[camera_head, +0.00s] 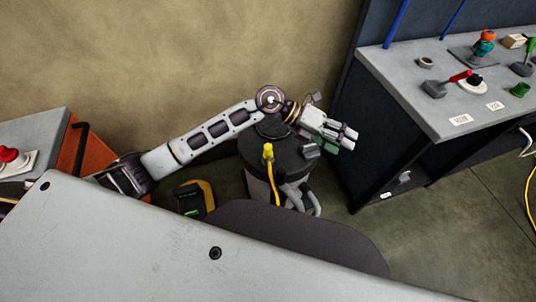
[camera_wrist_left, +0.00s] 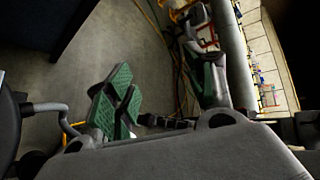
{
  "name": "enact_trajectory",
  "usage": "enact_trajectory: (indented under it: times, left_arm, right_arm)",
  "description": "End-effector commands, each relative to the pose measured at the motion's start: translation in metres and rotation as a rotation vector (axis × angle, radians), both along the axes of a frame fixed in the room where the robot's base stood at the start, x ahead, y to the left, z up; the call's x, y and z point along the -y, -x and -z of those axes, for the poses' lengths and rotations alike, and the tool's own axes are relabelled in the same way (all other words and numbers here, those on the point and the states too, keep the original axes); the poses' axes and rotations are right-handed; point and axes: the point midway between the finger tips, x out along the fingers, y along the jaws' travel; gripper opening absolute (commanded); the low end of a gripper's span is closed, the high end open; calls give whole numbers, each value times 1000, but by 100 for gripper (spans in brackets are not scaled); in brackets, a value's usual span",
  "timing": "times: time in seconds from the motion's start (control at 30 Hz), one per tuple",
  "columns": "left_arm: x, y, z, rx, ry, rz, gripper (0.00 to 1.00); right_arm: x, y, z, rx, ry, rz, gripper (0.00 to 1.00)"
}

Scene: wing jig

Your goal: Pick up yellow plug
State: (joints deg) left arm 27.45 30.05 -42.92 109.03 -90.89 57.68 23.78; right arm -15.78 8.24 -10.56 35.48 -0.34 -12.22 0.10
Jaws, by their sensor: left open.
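The yellow plug (camera_head: 268,152) stands upright on or against the top of a dark round drum (camera_head: 285,157) in the head view, with a yellow cord running down the drum's front. My left gripper (camera_head: 332,143) is to the right of the plug, apart from it, by the drum's right edge. Its jaws are open and empty, and the green finger pads (camera_wrist_left: 165,95) show spread apart in the left wrist view. I cannot make out the plug in the wrist view. My right gripper is not in view.
A grey workbench (camera_head: 440,100) with several small parts stands at the right. A yellow-black device (camera_head: 195,198) sits left of the drum. A large light panel (camera_head: 150,245) fills the foreground.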

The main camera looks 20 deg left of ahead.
Motion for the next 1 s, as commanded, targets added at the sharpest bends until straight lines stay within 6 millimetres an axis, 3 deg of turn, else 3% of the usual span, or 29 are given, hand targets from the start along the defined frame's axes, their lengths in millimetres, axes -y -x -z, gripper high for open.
enact_trajectory:
  times: [0.27,0.5,0.8,1.0]
  left_arm:
    - [-50,-7,50,57,-364,91,54]
    - [-113,-24,78,79,-689,114,54]
    - [-198,-46,84,72,-1055,78,54]
    - [-223,-52,81,63,-1156,57,54]
  right_arm:
    - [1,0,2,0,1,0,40]
    - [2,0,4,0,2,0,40]
    - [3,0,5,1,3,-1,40]
    - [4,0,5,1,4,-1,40]
